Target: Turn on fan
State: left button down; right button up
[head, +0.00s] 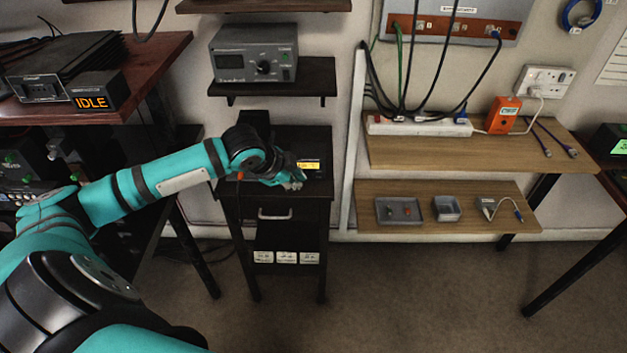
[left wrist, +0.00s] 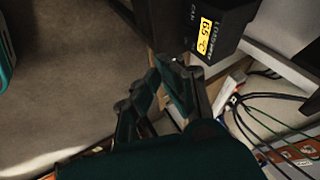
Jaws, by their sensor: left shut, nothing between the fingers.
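No fan can be made out for certain in either view. A black device with a lit orange display (head: 309,165) stands on the black cabinet (head: 322,215). In the left wrist view its display (left wrist: 205,36) reads about 65 °C. My left gripper (head: 291,182) is shut and empty at the front of the cabinet top, close to this device and partly covering it. In the left wrist view the closed gripper (left wrist: 176,64) points toward the device's lower edge; I cannot tell whether they touch. Three white switch plates (head: 286,257) sit low on the cabinet. My right gripper is not in view.
A grey tuner box with a knob (head: 254,53) is on a wall shelf above. Wooden shelves at right hold a power strip (head: 418,126) and small trays (head: 399,211). An IDLE display (head: 91,102) is on the left table. The floor in front is clear.

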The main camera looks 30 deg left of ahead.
aim_at(309, 176)
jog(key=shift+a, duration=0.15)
pick_arm(q)
jog(key=x, duration=0.9)
jog(key=shift+w+f, duration=0.1)
jog(key=shift+f, duration=0.2)
jog(key=w, duration=0.1)
jog(key=w+a, duration=0.1)
jog(key=w, duration=0.1)
jog(key=shift+a+f, duration=0.3)
jog(key=shift+f, duration=0.05)
jog(key=shift+w+a, duration=0.25)
jog(key=shift+w, duration=0.1)
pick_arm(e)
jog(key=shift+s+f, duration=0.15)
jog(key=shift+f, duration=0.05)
